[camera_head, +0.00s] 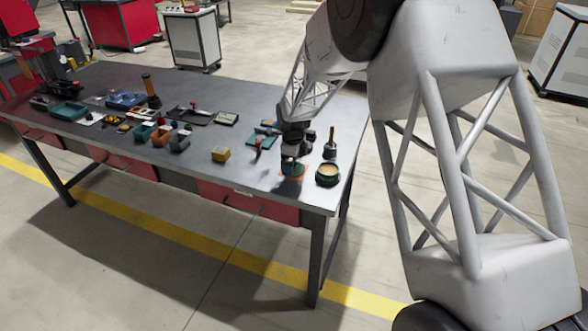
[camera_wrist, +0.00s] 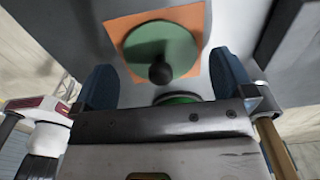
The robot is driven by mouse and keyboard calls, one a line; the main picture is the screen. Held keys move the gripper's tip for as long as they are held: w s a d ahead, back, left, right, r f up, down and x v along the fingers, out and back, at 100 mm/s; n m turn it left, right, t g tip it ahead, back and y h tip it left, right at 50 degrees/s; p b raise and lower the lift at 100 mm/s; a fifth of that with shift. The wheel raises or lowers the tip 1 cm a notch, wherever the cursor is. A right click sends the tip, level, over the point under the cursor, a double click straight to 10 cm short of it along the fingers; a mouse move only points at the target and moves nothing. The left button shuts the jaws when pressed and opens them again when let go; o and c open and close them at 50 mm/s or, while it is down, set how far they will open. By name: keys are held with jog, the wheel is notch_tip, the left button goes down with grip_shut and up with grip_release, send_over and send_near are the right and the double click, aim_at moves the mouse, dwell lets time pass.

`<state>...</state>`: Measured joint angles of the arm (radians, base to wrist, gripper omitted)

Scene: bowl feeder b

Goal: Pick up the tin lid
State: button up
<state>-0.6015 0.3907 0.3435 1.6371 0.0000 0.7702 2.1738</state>
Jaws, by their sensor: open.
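The tin lid (camera_wrist: 160,45) is a green disc with a dark round knob, lying on an orange square (camera_wrist: 116,30) in the wrist view. The knob shows between the two blue fingers of my gripper (camera_wrist: 163,75). The fingers are apart with nothing held between them. In the head view my gripper (camera_head: 290,160) is low over the lid (camera_head: 291,170) near the table's right end and hides part of it. I cannot tell how far above the knob the fingers are.
An open green tin (camera_head: 328,174) stands just right of the lid. A dark-handled tool (camera_head: 330,143) stands behind the tin. A yellow box (camera_head: 221,154) sits to the left, with several bins and tools farther left.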

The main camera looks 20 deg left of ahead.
jog(key=shift+f, duration=0.8)
jog(key=c, duration=0.8)
jog(key=shift+r, duration=0.15)
jog(key=shift+r, duration=0.55)
jog(key=shift+s+d+r, duration=0.1)
jog(key=shift+s+r, duration=0.05)
jog(key=shift+r, duration=0.45)
jog(key=shift+s+d+r, duration=0.1)
jog(key=shift+s+r, duration=0.05)
jog(key=shift+r, duration=0.4)
jog(key=s+d+r, duration=0.1)
jog(key=s+d, duration=0.7)
jog(key=s, duration=0.4)
jog(key=shift+s+d+r, duration=0.15)
jog(key=shift+s+d, duration=0.1)
jog(key=shift+s, duration=0.1)
